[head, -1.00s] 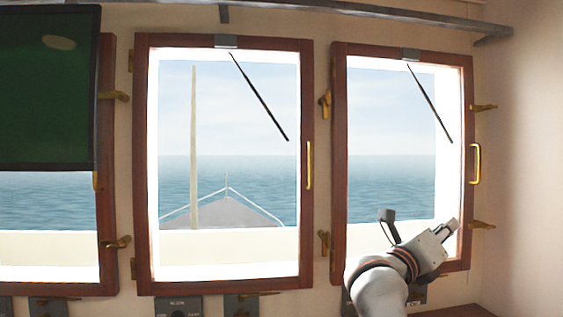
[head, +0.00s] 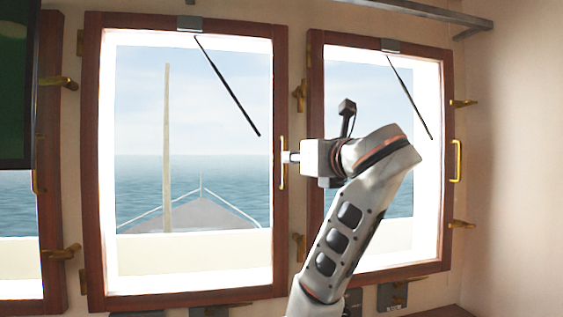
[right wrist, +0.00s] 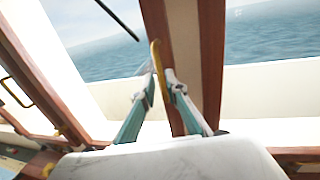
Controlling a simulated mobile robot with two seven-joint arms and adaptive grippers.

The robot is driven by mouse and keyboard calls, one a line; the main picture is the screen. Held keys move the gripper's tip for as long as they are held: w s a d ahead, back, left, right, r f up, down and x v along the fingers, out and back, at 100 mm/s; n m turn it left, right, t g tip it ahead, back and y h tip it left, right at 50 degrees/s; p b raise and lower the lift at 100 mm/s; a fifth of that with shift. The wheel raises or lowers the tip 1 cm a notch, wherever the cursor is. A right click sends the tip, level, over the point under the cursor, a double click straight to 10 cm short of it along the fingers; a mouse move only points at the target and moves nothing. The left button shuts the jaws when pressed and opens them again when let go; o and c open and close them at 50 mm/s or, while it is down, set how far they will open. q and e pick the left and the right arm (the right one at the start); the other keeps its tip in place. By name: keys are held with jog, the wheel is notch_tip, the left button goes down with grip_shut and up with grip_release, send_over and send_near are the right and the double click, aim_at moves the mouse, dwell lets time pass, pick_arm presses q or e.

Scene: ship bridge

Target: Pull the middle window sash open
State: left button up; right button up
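The middle window sash (head: 281,80) is a dark wooden frame around clear glass, apparently flush with the wall. Its upright brass handle (head: 282,162) is on the right stile; in the right wrist view the handle (right wrist: 156,57) runs down between my fingertips. My right gripper (head: 289,157) reaches the handle from the right. In the right wrist view its fingers (right wrist: 160,78) lie close on both sides of the handle, apparently shut on it. The exact contact is hard to see. My left gripper is not in view.
Brass latches (head: 299,95) stick out between the windows. A dark screen (head: 18,90) hangs at the left. A rail (head: 415,10) runs overhead.

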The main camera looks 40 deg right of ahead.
aim_at(284, 182)
jog(key=shift+b+x, duration=0.5)
jog(key=shift+x, duration=2.45)
grip_shut()
